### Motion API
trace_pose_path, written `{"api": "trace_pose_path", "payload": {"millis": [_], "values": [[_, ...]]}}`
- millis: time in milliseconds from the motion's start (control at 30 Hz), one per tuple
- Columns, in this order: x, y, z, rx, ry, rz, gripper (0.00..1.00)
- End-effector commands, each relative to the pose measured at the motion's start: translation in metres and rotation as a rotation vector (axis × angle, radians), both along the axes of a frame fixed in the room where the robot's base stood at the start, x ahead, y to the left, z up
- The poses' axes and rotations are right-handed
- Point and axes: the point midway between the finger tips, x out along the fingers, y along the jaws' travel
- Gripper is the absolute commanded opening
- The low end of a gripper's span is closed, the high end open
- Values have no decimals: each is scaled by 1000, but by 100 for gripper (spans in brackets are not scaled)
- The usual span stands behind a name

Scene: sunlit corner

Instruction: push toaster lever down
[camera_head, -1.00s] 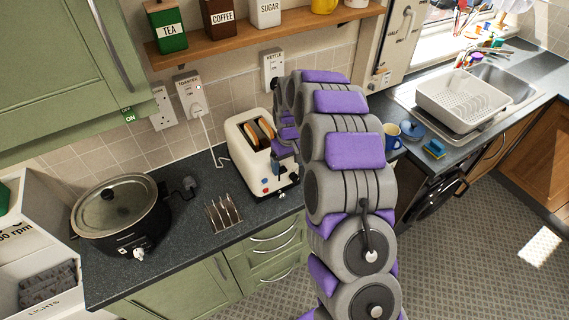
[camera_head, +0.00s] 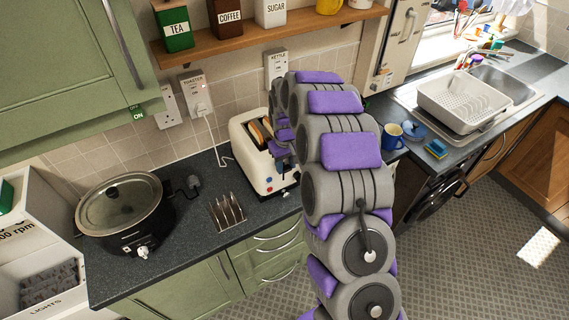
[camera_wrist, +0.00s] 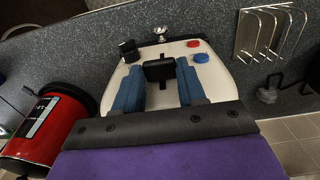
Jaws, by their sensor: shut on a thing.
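The cream toaster (camera_head: 251,160) stands on the dark counter near the wall, with bread in its slots. In the wrist view, its front face (camera_wrist: 214,77) fills the middle, with red and blue buttons at the right and a dark knob at the left. The black toaster lever (camera_wrist: 159,70) lies between the two blue fingers of my gripper (camera_wrist: 160,81), which is shut on it. In the head view, my arm covers the right side of the toaster and hides the lever and fingertips.
A metal toast rack (camera_head: 227,213) stands left of the toaster, and a black slow cooker (camera_head: 130,226) is farther left. A red appliance (camera_wrist: 52,125) is close beside the toaster in the wrist view. A shelf with canisters (camera_head: 262,39) hangs above. A blue mug (camera_head: 391,136) stands right of my arm.

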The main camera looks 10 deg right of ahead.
Motion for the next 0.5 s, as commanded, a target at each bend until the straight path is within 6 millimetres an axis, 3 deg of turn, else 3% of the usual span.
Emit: {"api": "trace_pose_path", "payload": {"millis": [267, 500], "values": [[0, 3, -1, 6, 0, 0, 0], [0, 3, -24, 4, 4, 0, 0]]}}
